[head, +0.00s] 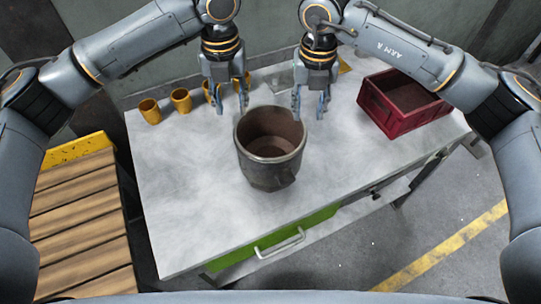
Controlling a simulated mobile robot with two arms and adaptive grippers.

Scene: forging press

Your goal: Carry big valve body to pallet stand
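The big valve body (266,172), a dark, pot-like round part with a brownish hollow inside, stands upright on the grey worktable. My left gripper (230,106) is open and empty, pointing down behind and left of the valve body. My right gripper (310,111) is open and empty, just behind its right rim. Both seem apart from it, though the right gripper's exact gap cannot be told. The pallet stand (80,212), with wooden slats and a yellow edge, is at the left of the table; its top is bare where visible.
The worktable (185,200) has clear room left and front of the valve body. Several orange-yellow cups (150,111) line its back edge, some partly behind my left gripper. A red bin (396,118) stands on the right. A green drawer (290,240) with a handle is at the front.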

